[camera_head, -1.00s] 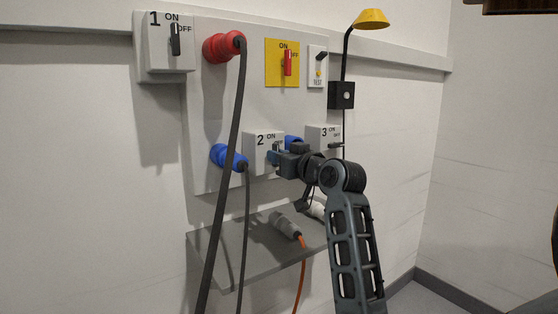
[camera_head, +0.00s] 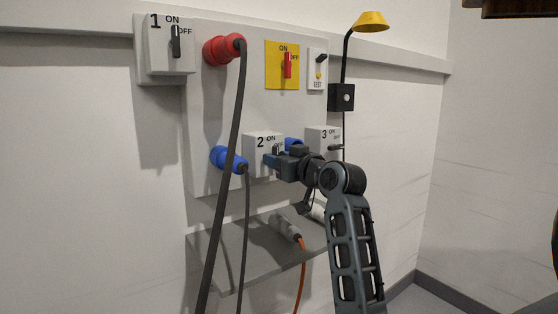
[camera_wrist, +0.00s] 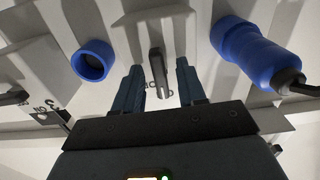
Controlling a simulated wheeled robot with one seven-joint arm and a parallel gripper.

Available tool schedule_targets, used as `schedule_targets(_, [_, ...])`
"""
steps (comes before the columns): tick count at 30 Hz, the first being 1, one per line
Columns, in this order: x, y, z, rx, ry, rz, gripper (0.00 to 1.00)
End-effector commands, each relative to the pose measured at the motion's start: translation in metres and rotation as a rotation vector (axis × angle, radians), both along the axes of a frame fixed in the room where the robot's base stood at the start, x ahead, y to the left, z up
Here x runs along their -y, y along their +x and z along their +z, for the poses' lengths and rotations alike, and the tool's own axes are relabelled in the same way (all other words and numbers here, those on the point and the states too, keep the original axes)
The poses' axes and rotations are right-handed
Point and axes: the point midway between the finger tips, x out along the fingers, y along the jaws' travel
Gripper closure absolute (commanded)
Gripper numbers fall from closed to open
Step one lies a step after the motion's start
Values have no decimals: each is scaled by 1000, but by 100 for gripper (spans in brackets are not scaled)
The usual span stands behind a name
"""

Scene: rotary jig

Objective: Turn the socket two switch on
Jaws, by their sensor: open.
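The socket two switch box (camera_head: 255,145) is a pale box marked 2 and ON, in the lower middle of the panel. Its dark lever (camera_head: 276,149) is partly hidden behind my gripper (camera_head: 270,160). In the wrist view, the grey lever (camera_wrist: 157,68) stands between the two blue fingers of my gripper (camera_wrist: 160,82), with a gap on each side. The gripper is open and holds nothing. I cannot tell from these views whether the lever is at ON or OFF.
A blue plug (camera_head: 228,158) with a dark cable is left of the box, also in the wrist view (camera_wrist: 255,55). An empty blue socket (camera_wrist: 92,60) is on the other side. A thick cable (camera_head: 232,120) hangs from the red plug (camera_head: 222,48). A grey shelf (camera_head: 225,262) lies below.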

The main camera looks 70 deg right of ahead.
Motion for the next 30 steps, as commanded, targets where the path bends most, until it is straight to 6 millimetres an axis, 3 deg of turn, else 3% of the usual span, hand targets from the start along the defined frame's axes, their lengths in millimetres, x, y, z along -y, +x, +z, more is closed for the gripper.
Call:
schedule_targets(8, [-5,-9,-1,0,0,-1,60])
schedule_targets(21, [-38,-62,0,1,-1,-1,60])
schedule_targets(30, [-41,-67,0,0,0,0,60])
